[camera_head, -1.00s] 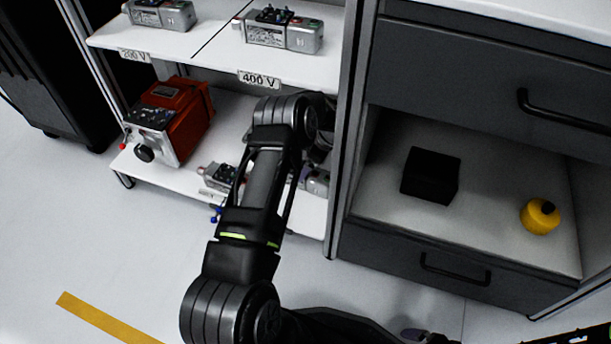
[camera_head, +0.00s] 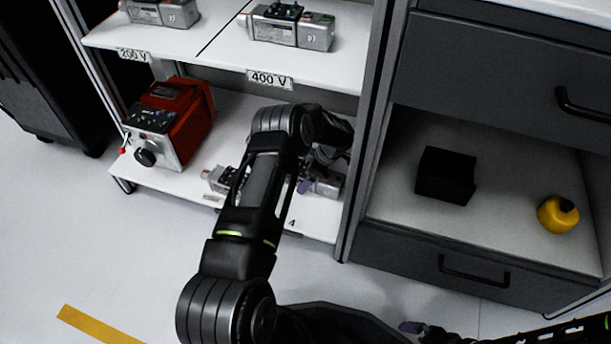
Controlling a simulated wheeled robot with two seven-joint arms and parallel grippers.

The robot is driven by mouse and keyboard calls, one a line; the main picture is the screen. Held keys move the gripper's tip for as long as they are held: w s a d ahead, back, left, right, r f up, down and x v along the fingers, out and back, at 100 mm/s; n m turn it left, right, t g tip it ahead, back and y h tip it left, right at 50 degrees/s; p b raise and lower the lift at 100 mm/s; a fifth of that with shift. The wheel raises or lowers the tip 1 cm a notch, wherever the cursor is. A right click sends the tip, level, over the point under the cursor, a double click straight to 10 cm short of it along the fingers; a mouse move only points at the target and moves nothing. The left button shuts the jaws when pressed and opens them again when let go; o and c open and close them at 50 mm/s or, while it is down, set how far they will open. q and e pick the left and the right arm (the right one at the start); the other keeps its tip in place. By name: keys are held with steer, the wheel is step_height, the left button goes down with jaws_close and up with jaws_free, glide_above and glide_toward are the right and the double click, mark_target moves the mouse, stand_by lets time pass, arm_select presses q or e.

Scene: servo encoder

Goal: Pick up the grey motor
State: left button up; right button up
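Grey motors with dark tops sit on the white shelves. One is on the upper shelf (camera_head: 290,30) above the 400 V label, and another is at the upper left (camera_head: 162,12). On the lower shelf, a grey motor (camera_head: 326,184) lies at the right, partly hidden by my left gripper (camera_head: 308,178). Another grey unit (camera_head: 216,178) is partly behind my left arm. The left gripper's purple fingertip is beside or against the right-hand motor; its grip is hidden. My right gripper (camera_head: 412,328) shows only in small part at the bottom edge, away from the shelves.
A red device (camera_head: 186,128) with a grey front stands at the left of the lower shelf. A shelf post (camera_head: 366,150) stands right of the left gripper.

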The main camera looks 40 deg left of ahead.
arm_select(q)
steer(key=shift+f, duration=0.15)
steer(key=shift+c, duration=0.2)
stand_by(0.3)
jaws_close()
stand_by(0.8)
steer(key=shift+a, duration=0.1)
